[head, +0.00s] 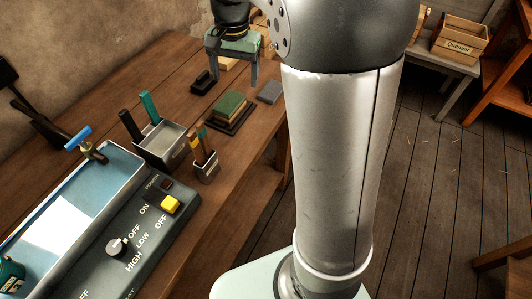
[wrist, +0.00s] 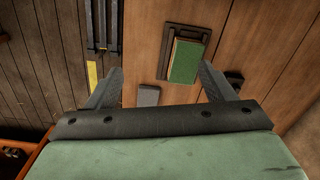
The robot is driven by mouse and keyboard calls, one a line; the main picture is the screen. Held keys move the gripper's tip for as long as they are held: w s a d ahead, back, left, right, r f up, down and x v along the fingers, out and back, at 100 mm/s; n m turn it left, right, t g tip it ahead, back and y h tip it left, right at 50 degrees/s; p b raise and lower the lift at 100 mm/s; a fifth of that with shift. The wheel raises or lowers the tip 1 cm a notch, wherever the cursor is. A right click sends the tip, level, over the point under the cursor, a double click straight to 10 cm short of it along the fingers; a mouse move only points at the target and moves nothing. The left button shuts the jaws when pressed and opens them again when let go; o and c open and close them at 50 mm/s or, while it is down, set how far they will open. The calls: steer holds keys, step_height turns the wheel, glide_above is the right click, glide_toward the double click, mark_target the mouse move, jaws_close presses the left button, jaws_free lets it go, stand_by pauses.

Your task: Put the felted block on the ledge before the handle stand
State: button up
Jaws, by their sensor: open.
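A block with a green top (head: 229,105), which looks like the felted block, lies on a dark flat base (head: 245,120) on the bench; it also shows in the wrist view (wrist: 185,61). My gripper (head: 233,76) is open and empty, pointing down above the far part of the bench, behind the block. In the wrist view its fingers (wrist: 161,68) stand wide apart, with the block ahead and right of centre. A grey box (head: 160,145) holds dark and teal handles; a smaller holder (head: 206,168) has orange and green handles. I cannot tell which is the handle stand, or make out the ledge.
A grey slab (head: 270,91) lies by the bench edge; it shows between the fingers in the wrist view (wrist: 148,95). A small dark piece (head: 202,82) lies left of it. A control panel (head: 130,240) and blue-rimmed tray (head: 70,165) fill the near bench.

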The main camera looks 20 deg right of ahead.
steer(key=s+f+n, duration=0.2)
steer(key=s+n, duration=0.1)
steer(key=s, duration=0.9)
steer(key=shift+a+n, duration=0.3)
steer(key=shift+a, duration=0.05)
steer(key=shift+o, duration=0.4)
steer(key=s+f+n, duration=0.3)
steer(key=s+f, duration=0.2)
steer(key=s, duration=0.6)
steer(key=shift+s+a+f+n, duration=0.15)
steer(key=shift+s+f+n, duration=0.1)
steer(key=shift+s+n, duration=0.15)
steer(key=shift+w, duration=0.1)
